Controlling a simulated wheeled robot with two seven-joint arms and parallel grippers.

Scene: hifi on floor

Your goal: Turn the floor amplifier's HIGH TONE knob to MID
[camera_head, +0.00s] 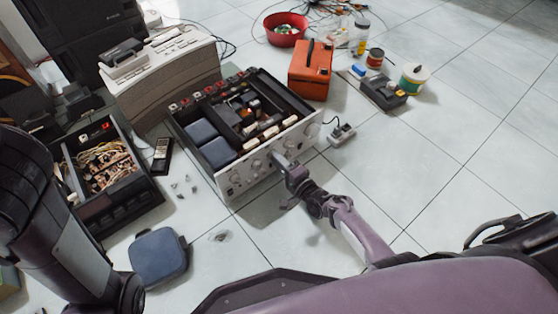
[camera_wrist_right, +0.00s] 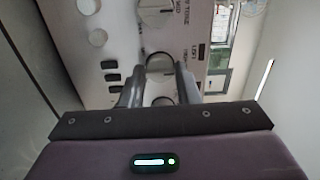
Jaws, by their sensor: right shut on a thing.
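The floor amplifier (camera_head: 240,172) stands open-topped on the tiles in the head view, its silver front panel with a row of knobs facing me. My right gripper (camera_head: 276,158) reaches this panel. In the right wrist view the two fingers of the right gripper (camera_wrist_right: 159,84) stand on either side of a round pale knob (camera_wrist_right: 160,62) and are shut on it. Its pointer is hidden or too small to read. Another knob (camera_wrist_right: 157,10) is above it, with printing including "TONE" and "MID" nearby. I cannot read the held knob's label fully. My left gripper is out of view.
An orange box (camera_head: 311,72) stands behind the amplifier, right of a beige machine (camera_head: 165,75). An open dark chassis (camera_head: 107,172) is at left. A blue pad (camera_head: 158,256) and small loose parts lie in front. The floor at right is mostly clear.

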